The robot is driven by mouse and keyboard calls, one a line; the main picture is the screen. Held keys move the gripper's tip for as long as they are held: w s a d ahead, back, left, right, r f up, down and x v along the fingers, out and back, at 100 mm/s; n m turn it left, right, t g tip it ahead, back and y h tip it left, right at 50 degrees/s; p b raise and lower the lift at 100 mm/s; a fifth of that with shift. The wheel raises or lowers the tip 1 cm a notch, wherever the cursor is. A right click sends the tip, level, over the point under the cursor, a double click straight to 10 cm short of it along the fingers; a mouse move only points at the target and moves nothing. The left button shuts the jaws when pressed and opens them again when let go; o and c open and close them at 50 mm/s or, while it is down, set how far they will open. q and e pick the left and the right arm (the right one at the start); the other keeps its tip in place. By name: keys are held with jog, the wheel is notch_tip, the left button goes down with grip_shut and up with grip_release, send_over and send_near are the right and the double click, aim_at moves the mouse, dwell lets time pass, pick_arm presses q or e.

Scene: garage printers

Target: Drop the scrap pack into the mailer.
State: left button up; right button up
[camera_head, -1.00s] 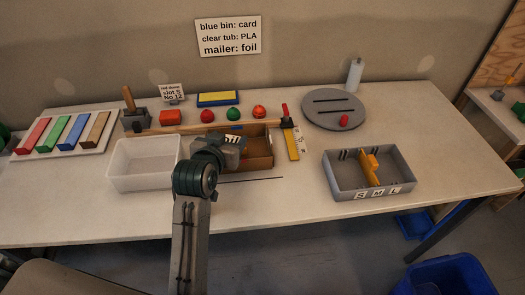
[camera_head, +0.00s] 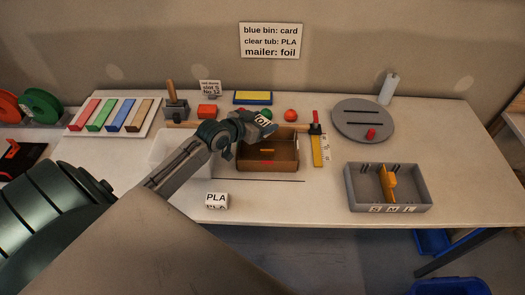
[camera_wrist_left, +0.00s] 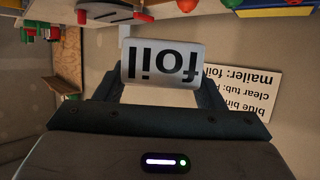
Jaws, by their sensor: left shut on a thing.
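My left gripper (camera_head: 252,124) is shut on a grey scrap pack labelled "foil" (camera_head: 264,122), held above the back of the open brown box, which I take as the mailer (camera_head: 268,166). The pack also shows in the left wrist view (camera_wrist_left: 162,62), between the fingers (camera_wrist_left: 160,90). The wall sign (camera_head: 270,41) reads "mailer: foil". My right gripper is out of view.
The clear tub (camera_head: 168,160) stands left of the box, partly behind my arm. A white "PLA" pack (camera_head: 217,201) lies near the table's front edge. A grey sorting tray (camera_head: 408,190) stands at right, a yellow ruler (camera_head: 317,152) beside the box.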

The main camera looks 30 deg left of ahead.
pick_arm(q)
jog(key=b, duration=0.5)
send_over(262, 150)
jog(key=shift+f, duration=3)
jog(key=shift+r, duration=0.1)
jog(key=o, duration=1)
jog(key=shift+o, duration=0.2)
